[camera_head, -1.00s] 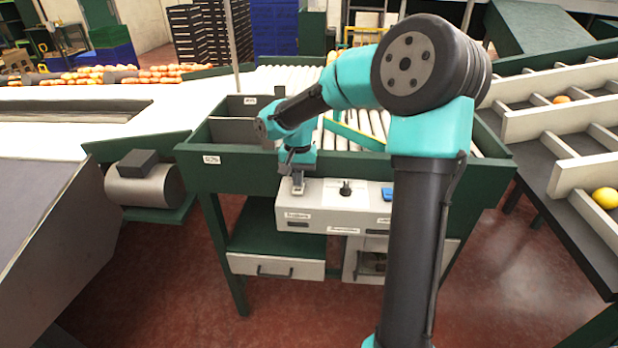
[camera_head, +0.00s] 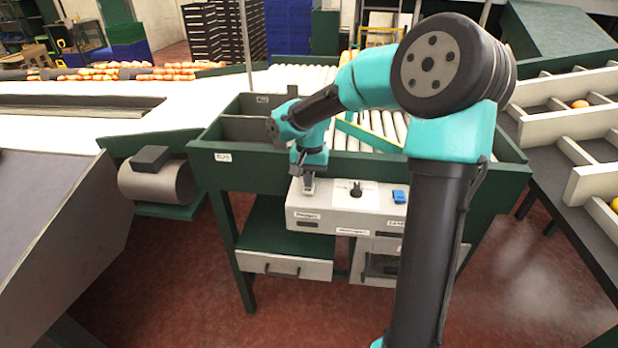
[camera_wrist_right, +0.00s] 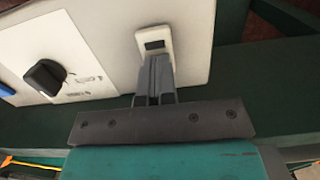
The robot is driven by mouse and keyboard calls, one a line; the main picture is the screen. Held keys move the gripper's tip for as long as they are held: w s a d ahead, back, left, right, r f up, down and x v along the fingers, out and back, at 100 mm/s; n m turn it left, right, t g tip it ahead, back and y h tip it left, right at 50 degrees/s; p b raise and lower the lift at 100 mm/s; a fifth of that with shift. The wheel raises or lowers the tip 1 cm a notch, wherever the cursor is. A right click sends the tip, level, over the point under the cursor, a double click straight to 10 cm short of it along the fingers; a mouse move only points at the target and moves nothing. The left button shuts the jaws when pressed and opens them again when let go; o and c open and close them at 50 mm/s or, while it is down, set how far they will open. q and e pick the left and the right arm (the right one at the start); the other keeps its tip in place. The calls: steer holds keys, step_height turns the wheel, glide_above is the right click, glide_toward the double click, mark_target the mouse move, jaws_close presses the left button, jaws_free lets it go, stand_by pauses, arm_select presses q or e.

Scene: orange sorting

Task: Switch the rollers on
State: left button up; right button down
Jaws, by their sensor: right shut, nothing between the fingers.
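The rollers (camera_head: 300,78) lie in the green-framed conveyor behind a white control box (camera_head: 330,222). The box carries a black knob (camera_head: 356,190) in its middle and a blue button (camera_head: 399,196) at its right. My right gripper (camera_head: 308,190) is shut and empty at the left end of the box top. In the right wrist view its fingertips (camera_wrist_right: 155,62) are at a pale plate with a dark rocker switch (camera_wrist_right: 154,44). I cannot tell whether they touch it. The black knob (camera_wrist_right: 45,77) is to the left there. My left gripper is not in view.
A green frame wall (camera_head: 262,172) with labels stands behind the box. Below are a drawer (camera_head: 284,266) and a shelf. A grey motor (camera_head: 158,180) is at left. A sloped sorting table (camera_head: 560,130) with dividers is at right. Red floor in front is clear.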

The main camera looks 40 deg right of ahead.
steer(key=shift+s+a+f, duration=0.35)
steer(key=shift+a+f, duration=0.05)
steer(key=shift+w+r, duration=0.1)
steer(key=shift+r, duration=0.45)
step_height(320, 180, up, 14)
steer(key=w+d, duration=0.1)
steer(key=shift+d+f, duration=0.15)
steer(key=shift+d, duration=0.05)
steer(key=shift+f, duration=0.1)
